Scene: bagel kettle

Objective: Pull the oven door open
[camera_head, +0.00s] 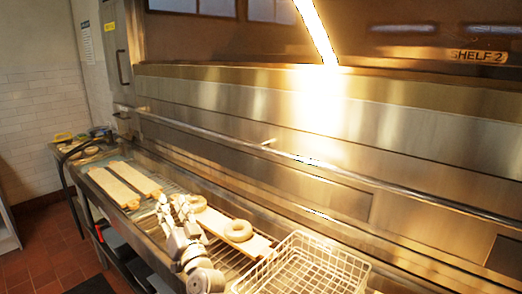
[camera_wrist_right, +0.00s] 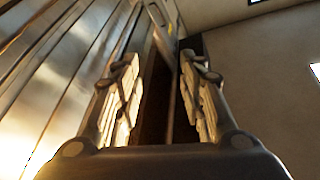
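The large steel oven (camera_head: 240,100) fills the right of the head view, with a long horizontal bar (camera_head: 400,188) along its front. I cannot tell for sure which panel is the door. A tall steel panel with a vertical handle (camera_head: 120,67) stands at its far left end. My right gripper (camera_head: 172,204) is over the rack in front of the oven, apart from the bar. In the right wrist view my right gripper (camera_wrist_right: 160,85) is open, its two fingers wide apart with nothing held between them. Steel panels (camera_wrist_right: 60,70) lie to its left. My left gripper is not in view.
A wire basket (camera_head: 330,262) stands at the front. Boards (camera_head: 262,245) with a bagel (camera_head: 238,230) and another bagel (camera_head: 195,203) lie on the rack. More boards (camera_head: 105,184) lie farther left. The tiled floor (camera_head: 40,250) at left is mostly clear.

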